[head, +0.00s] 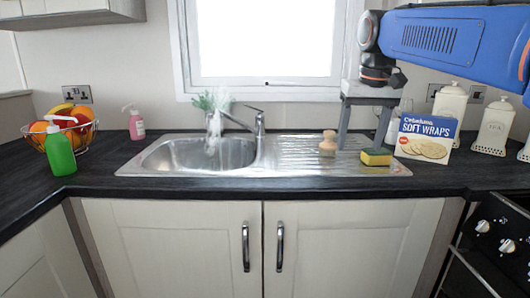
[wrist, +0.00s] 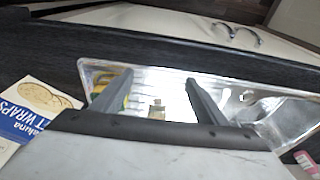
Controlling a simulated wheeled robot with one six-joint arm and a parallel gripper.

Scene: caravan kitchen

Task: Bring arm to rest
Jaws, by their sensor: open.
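My gripper (head: 363,146) points down over the right part of the draining board (head: 292,152), its two grey fingers spread apart with nothing held between them. A wooden brush (head: 328,144) stands left of the fingers in the head view. A yellow and green sponge (head: 376,157) lies just in front of the right finger. In the wrist view the open fingers (wrist: 158,82) reach out over the steel board, and the brush (wrist: 157,110) shows between them. The sponge (wrist: 98,88) is partly hidden behind one finger there. I cannot tell the exact height of the fingertips above the board.
A soft wraps box (head: 425,138) stands close right of my gripper, with white canisters (head: 495,126) beyond. A tap (head: 258,130) rises behind the sink basin (head: 200,153). A pink bottle (head: 137,125), green bottle (head: 60,152) and fruit basket (head: 84,135) stand left. The front counter strip is clear.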

